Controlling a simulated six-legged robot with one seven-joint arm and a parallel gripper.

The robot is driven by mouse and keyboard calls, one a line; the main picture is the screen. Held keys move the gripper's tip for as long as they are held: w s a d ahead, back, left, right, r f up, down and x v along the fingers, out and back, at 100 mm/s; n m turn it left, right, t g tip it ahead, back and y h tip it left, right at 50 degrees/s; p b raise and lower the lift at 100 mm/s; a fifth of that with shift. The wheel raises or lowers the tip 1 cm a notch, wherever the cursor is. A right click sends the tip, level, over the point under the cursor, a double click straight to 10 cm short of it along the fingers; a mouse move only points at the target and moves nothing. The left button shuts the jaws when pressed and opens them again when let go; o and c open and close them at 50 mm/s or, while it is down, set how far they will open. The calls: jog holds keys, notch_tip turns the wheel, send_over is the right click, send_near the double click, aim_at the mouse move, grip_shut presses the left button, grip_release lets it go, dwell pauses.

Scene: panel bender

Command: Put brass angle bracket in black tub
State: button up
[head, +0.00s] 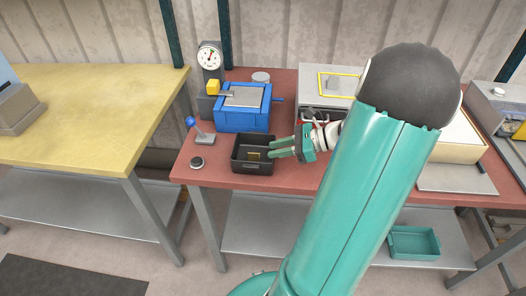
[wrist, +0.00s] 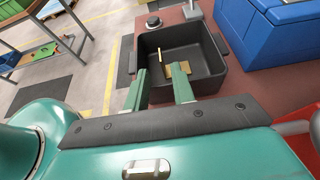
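The black tub (head: 238,166) stands on the red bench top near its front left part. The brass angle bracket (head: 254,155) is inside the tub, and it also shows in the wrist view (wrist: 182,69) with one leg upright. My gripper (head: 270,150) reaches in from the right at the tub's right rim. In the wrist view my gripper (wrist: 159,83) has its two green fingers apart, with the tub beyond them. The bracket is just past the fingertips, partly behind the right finger. Whether a finger touches it is hard to tell.
A blue box-like fixture (head: 242,108) and a dial gauge (head: 209,57) stand behind the tub. A grey machine block (head: 312,88) stands at the back right.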

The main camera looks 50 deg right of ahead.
jog(key=v, duration=0.6)
jog(key=w+a+r+n+g+h, duration=0.1)
jog(key=w+a+r+n+g, duration=0.2)
jog(key=a+n, duration=0.45)
jog(key=w+a+n+g+h, duration=0.15)
jog(key=a+n+g, duration=0.35)
jog(key=a, duration=0.6)
jog(key=s+a+r+n+t+h, duration=0.1)
jog(key=a+r+n+h, duration=0.1)
jog(key=a+n, duration=0.5)
jog(key=s+a+r+n+t+h, duration=0.1)
jog(key=s+a+r+n+h, duration=0.1)
jog(key=a+r+n, duration=0.3)
jog(key=a+n+h, duration=0.1)
jog(key=a+n, duration=0.2)
jog(key=n, duration=0.1)
jog(key=shift+s+a+t, duration=0.2)
jog(key=shift+s+t, duration=0.05)
jog(key=shift+t, duration=0.15)
jog(key=shift+r+h, duration=0.15)
jog(key=shift+h, duration=0.1)
